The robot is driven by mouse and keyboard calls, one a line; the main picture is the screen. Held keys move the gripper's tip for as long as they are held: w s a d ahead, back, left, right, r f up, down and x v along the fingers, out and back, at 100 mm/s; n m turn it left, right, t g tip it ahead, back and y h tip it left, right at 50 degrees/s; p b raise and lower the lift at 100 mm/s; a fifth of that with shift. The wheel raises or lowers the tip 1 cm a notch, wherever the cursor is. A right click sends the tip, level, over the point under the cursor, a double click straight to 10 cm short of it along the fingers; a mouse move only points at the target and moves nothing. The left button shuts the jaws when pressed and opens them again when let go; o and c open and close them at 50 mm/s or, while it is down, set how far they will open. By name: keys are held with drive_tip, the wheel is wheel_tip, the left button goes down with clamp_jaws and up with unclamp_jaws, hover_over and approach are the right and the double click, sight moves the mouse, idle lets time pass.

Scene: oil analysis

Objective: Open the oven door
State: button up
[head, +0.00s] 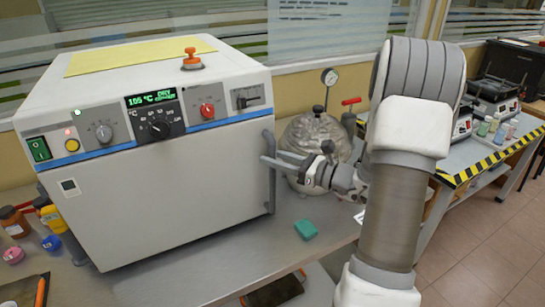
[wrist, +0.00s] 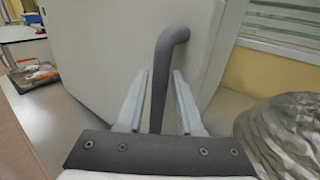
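The white oven (head: 230,72) stands on the bench with its grey front door (head: 150,205) shut flush against the body. The door's dark grey vertical handle (head: 268,138) is at the right edge of the door. My gripper (head: 266,160) reaches the handle from the right. In the wrist view the handle (wrist: 162,65) runs between the two fingers of my gripper (wrist: 163,74), with a gap visible on the right side. The fingers are apart; I cannot tell whether either touches the bar. The lower part of the handle is hidden behind the gripper's base in the wrist view.
Small bottles (head: 14,221) are left of the oven. A green block (head: 306,229) lies on the bench (head: 215,278) in front. A side table with hazard tape (head: 490,159) is at right.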

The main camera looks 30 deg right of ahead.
drive_tip(key=shift+w+a, duration=0.15)
drive_tip(key=shift+w, duration=0.05)
clamp_jaws()
idle(1.4)
